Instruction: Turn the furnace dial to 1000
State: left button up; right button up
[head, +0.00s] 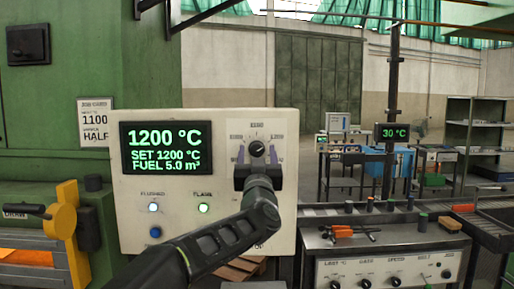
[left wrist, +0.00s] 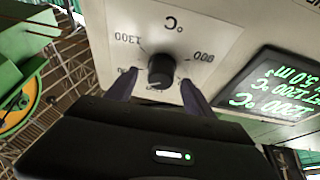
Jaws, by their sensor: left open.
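The furnace dial (head: 257,148) is a round black knob on the pale control panel (head: 215,128), with a printed scale around it. In the left wrist view the dial (left wrist: 161,70) appears upside down, with 1300 on the left and 800 on the right; its exact setting is too small to read. The display (head: 162,147) reads 1200 °C, SET 1200 °C, FUEL 5.0 m³. My left gripper (head: 257,153) is at the dial, open, with one finger on each side. In the left wrist view, gaps show between the fingers (left wrist: 159,88) and the knob. My right gripper is out of view.
A job card (head: 95,123) on the green furnace (head: 90,60) shows 1100 and HALF. Panel lamps and a blue button (head: 155,232) sit below the display. A yellow latch part (head: 70,230) stands at left. A bench (head: 385,250) with knobs is at right.

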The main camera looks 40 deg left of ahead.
pick_arm(q)
jog(key=shift+w+a+r, duration=0.1)
jog(key=shift+w+a, duration=0.15)
jog(key=shift+c, duration=0.4)
grip_shut()
